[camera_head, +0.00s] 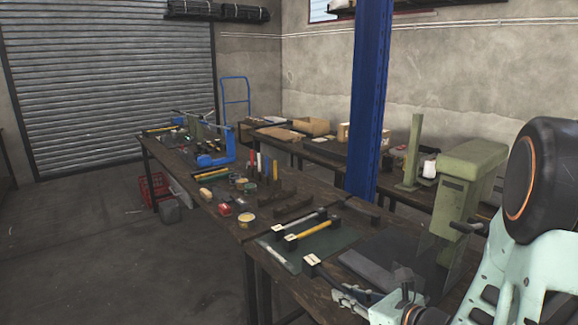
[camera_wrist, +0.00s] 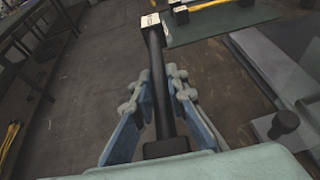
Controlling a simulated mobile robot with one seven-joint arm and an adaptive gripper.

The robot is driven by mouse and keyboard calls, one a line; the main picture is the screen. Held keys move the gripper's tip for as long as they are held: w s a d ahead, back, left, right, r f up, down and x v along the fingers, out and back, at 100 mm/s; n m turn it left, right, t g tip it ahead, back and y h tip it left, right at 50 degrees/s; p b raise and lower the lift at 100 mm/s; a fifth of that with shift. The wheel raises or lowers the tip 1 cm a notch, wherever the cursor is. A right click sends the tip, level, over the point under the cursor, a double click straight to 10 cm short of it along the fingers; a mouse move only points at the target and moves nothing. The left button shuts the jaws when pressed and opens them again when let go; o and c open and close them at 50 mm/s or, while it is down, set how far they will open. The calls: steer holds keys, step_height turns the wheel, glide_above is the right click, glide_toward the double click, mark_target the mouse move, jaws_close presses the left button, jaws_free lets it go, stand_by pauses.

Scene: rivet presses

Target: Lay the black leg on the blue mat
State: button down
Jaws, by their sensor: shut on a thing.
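The black leg (camera_wrist: 157,65) is a dark bar with a pale-labelled block at its far end and a black block at its near end. My gripper (camera_wrist: 159,90) is shut on its middle, one finger on each side. In the head view the leg (camera_head: 324,272) shows at the table's front edge, its labelled end toward the green mat, partly hidden by my gripper (camera_head: 352,296). A dark blue-grey mat (camera_head: 400,250) lies right of the leg, under the press. In the wrist view the leg appears above the floor, beside the table edge.
A green mat (camera_head: 334,246) carries a yellow bar (camera_head: 310,229) and a silver bar (camera_head: 297,224) with black end blocks. A grey slab (camera_head: 366,268) lies beside the dark mat. A green press (camera_head: 470,170) with a clear guard and a blue post (camera_head: 368,100) stand nearby.

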mark_target(347, 292)
step_height(347, 292, up, 9)
steer(key=n+g+y+p, duration=0.2)
steer(key=n+p, duration=0.1)
steer(key=p, duration=0.8)
steer(key=shift+y, duration=0.4)
steer(key=r+g+p, duration=0.1)
steer(key=p, duration=0.2)
steer(key=shift+s+d+r+n+y, duration=0.1)
steer(key=shift+s+r+n+y, duration=0.05)
steer(key=shift+n+y, duration=0.15)
steer(key=shift+s+r+p, duration=0.15)
steer(key=shift+r+p, duration=0.1)
steer(key=shift+p, duration=0.25)
steer(key=shift+d, duration=0.1)
